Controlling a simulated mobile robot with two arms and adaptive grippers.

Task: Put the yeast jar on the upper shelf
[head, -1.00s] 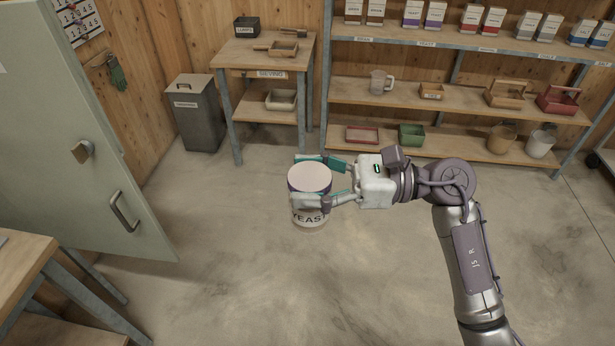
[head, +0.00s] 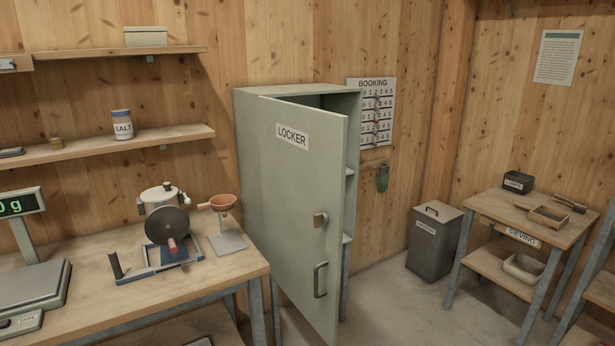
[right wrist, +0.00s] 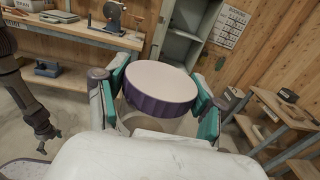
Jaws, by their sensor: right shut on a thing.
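My right gripper (right wrist: 158,103) is shut on the yeast jar (right wrist: 160,88) in the right wrist view. The jar has a pale lid with a purple edge, and its label is hidden from this side. The head view shows neither the jar nor my grippers. In the head view an upper wall shelf (head: 120,52) holds a closed box (head: 146,37). A lower wall shelf (head: 180,136) holds a salt jar (head: 122,124) and small items, with bare board to the right of the salt jar. My left gripper (right wrist: 48,140) hangs small at the left of the right wrist view; its opening is unclear.
The locker door (head: 298,200) stands open. The sieving table (head: 480,210) and a grey bin (head: 434,241) are at the right.

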